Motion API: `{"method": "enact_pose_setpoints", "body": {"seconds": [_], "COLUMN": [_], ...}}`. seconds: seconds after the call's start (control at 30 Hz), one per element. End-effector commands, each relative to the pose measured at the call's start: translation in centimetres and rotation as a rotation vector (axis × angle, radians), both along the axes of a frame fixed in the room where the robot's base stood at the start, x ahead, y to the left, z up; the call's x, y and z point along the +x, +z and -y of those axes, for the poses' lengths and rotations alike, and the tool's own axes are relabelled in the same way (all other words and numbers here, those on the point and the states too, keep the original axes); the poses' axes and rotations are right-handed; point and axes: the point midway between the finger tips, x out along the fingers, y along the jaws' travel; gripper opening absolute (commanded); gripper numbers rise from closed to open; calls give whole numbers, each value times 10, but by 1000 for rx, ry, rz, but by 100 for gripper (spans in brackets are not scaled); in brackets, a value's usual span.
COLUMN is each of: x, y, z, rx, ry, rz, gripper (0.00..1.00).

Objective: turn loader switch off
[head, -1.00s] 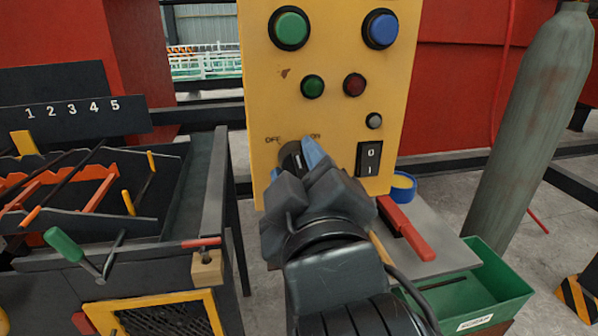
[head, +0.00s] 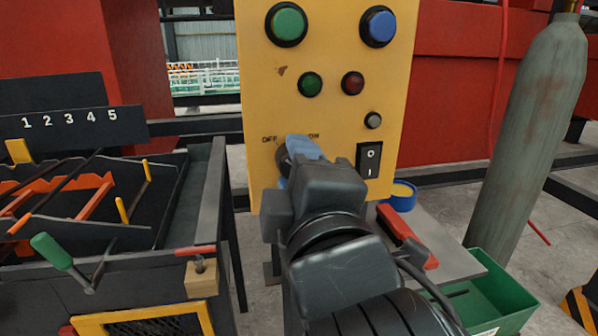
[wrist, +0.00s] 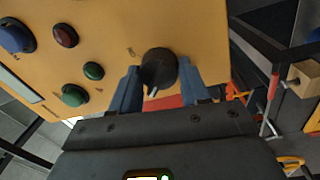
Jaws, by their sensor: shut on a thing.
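The loader switch is a round black knob (head: 283,158) on the yellow control panel (head: 262,100), below the OFF label (head: 270,140) and the ON label (head: 313,136). In the head view my gripper (head: 294,157) and its blue fingers hide most of the knob. In the wrist view the black knob (wrist: 158,66) sits between the two blue fingers of my gripper (wrist: 158,84), one on each side. The gripper is shut on the knob. A white mark (wrist: 153,91) shows on the knob's edge. I cannot tell which label it points to.
Green (head: 286,24) and blue (head: 378,26) buttons, smaller buttons and a black rocker switch (head: 369,160) share the panel. A rack with orange parts (head: 92,205) stands left. A gas cylinder (head: 530,120) and a green bin (head: 503,290) stand right.

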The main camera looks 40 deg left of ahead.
Motion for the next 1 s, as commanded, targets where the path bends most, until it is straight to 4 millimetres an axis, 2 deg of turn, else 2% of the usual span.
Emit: {"method": "enact_pose_setpoints", "body": {"seconds": [0.37,0.4,0.6,0.67,0.87,1.0], "x": [-1,-1,-1,-1,-1,-6], "y": [0,0,0,0,0,-2], "z": [-1,-1,-1,0,0,7], "rx": [-4,-4,-3,-3,-3,-2], "ry": [3,3,2,1,1,0], "rz": [4,4,3,3,3,2], "gripper": [15,48,67,71,71,71]}}
